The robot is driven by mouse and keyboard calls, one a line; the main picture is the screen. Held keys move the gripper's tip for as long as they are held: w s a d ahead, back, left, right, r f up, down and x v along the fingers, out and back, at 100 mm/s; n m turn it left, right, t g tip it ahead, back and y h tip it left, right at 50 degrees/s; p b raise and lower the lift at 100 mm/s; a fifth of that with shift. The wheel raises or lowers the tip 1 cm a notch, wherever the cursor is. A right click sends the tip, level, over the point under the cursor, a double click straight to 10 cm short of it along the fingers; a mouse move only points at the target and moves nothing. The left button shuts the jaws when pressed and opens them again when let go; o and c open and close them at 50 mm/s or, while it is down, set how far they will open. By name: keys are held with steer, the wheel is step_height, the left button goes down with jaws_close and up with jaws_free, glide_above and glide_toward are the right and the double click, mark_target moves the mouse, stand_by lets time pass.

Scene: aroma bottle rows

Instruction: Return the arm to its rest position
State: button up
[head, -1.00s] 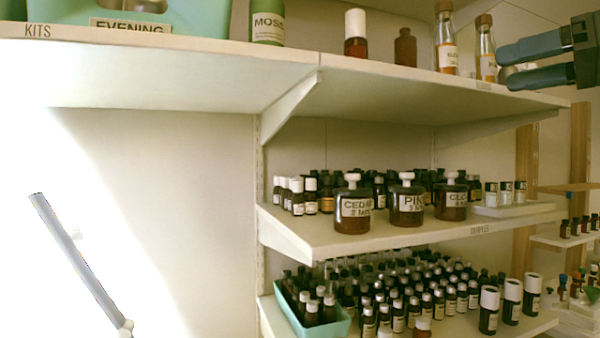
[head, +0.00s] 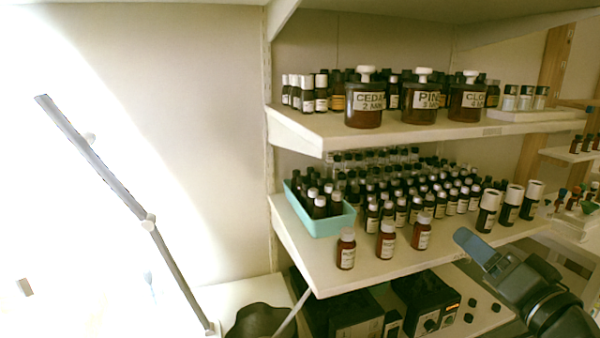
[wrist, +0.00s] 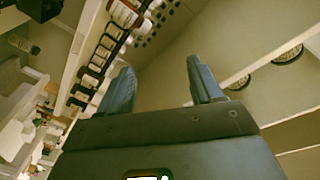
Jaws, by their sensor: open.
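My gripper (head: 482,250) is at the lower right of the head view, in front of the right part of the lower bottle shelf. Its blue-grey fingers point up and left. In the wrist view my gripper (wrist: 160,85) shows two fingers spread wide apart with nothing between them. No bottle touches the fingers in the wrist view. My dark wrist and forearm run off the lower right of the head view.
The lower shelf (head: 385,270) bears dense rows of brown bottles and a teal tray (head: 325,222). The middle shelf (head: 345,132) bears labelled jars (head: 420,100). Black devices (head: 425,300) stand below. A grey lamp arm (head: 100,165) stands left, before bare wall.

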steer(key=s+a+f+g+h, duration=0.1)
steer(key=s+a+f+h, duration=0.1)
steer(key=s+f, duration=0.7)
steer(key=s+a+f+g+h, duration=0.1)
steer(key=s+a+f+h, duration=0.15)
steer(key=s+f, duration=0.6)
steer(key=s+a+r+n, duration=0.1)
steer(key=s+r+n, duration=0.1)
steer(key=s, duration=1)
steer(key=s+a+r+n+g+y, duration=0.1)
steer(key=s+r+n, duration=0.1)
steer(key=s, duration=1.1)
steer(key=shift+r+n, duration=0.35)
steer(key=shift+n, duration=0.55)
